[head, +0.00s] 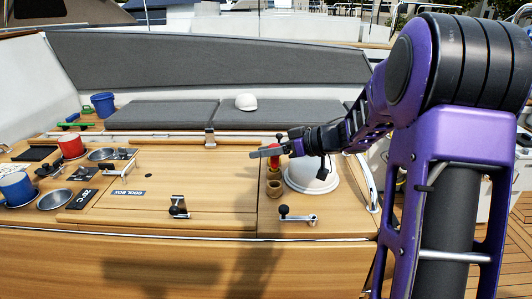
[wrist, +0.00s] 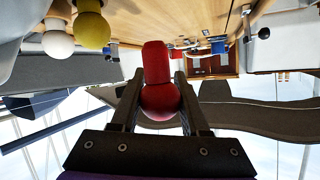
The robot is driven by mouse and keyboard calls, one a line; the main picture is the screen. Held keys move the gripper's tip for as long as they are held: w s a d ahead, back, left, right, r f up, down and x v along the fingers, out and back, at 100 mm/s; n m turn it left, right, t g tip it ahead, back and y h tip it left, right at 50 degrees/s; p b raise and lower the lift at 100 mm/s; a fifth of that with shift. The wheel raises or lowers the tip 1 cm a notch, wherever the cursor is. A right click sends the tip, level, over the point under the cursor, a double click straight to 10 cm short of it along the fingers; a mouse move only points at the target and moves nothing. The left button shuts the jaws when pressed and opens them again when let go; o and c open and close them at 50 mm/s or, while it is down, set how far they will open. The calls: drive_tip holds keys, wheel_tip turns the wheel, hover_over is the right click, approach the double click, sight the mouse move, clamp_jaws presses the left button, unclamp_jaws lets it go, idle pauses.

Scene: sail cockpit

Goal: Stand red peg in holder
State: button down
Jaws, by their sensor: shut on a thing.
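The red peg (wrist: 156,62) has a round red head and a cylindrical shaft. In the wrist view its head sits between the two fingers of my gripper (wrist: 158,108), which is shut on it. In the head view my gripper (head: 268,153) is over the wooden counter, with the red peg (head: 275,162) at its fingers, partly hidden by them. A small brown wooden cup-like piece (head: 274,188), which looks like the holder, stands just below the peg in the picture. I cannot tell whether the peg touches it. A yellow round-headed piece (wrist: 92,28) and a white one (wrist: 58,38) show at the wrist view's upper left.
A white dome (head: 314,178) stands close right of the cup-like piece. A metal handle with a black knob (head: 297,216) lies in front. A red mug (head: 71,146), blue mug (head: 17,188) and metal bowl (head: 54,200) are at the left. The middle hatch (head: 150,180) is mostly clear.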

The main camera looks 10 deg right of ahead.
drive_tip(key=shift+f+b, duration=1.75)
drive_tip(key=shift+b, duration=0.25)
drive_tip(key=shift+p, duration=0.45)
drive_tip(key=shift+f, duration=0.45)
drive_tip(key=shift+p, duration=0.75)
drive_tip(key=shift+f+p, duration=0.3)
drive_tip(key=shift+f, duration=0.65)
drive_tip(key=shift+f, duration=0.25)
drive_tip(key=shift+f+p, duration=0.2)
drive_tip(key=shift+p, duration=0.4)
